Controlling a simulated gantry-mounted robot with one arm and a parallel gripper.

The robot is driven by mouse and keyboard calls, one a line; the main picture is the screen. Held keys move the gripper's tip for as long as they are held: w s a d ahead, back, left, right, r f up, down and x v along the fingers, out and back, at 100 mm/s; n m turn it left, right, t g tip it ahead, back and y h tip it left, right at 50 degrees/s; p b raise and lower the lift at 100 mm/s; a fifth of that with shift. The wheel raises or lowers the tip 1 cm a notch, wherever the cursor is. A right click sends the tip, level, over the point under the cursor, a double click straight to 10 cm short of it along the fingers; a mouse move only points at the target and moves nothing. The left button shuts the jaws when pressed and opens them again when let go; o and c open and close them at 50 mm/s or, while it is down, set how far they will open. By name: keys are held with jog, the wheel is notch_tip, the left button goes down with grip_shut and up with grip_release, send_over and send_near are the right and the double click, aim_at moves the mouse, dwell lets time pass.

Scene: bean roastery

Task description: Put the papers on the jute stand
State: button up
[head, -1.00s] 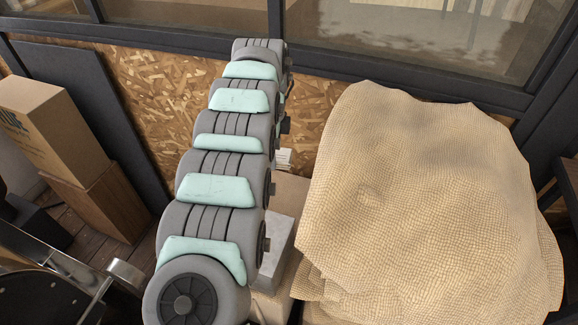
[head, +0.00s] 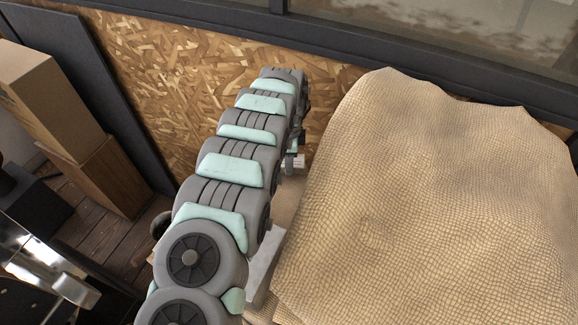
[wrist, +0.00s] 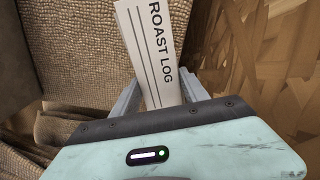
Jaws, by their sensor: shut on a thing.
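The papers (wrist: 150,45) show in the wrist view as a white sheet headed "ROAST LOG" with ruled lines. My gripper (wrist: 161,88) is shut on their near end, one grey finger on each side, and they stick out beyond the fingertips. The jute stand (head: 430,190) is the large tan woven heap at the right of the head view. Its weave (wrist: 75,55) fills the left of the wrist view, beside the papers. In the head view my arm mostly hides the gripper; a small pale patch shows left of the jute. I cannot tell whether the papers touch it.
A chipboard wall (head: 170,70) runs behind, under a dark window frame. Cardboard and wooden boxes (head: 50,90) stand at the left on a plank floor. Dark, metallic equipment (head: 55,290) is at the lower left. The top of the jute is clear.

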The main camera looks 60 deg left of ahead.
jog(key=shift+a+f, duration=0.1)
jog(key=shift+f, duration=1.9)
jog(key=shift+w, duration=0.1)
jog(key=shift+f, duration=0.2)
jog(key=o, duration=1.5)
jog(key=shift+r, duration=0.1)
notch_tip(320, 180, up, 12)
jog(key=shift+r, duration=0.1)
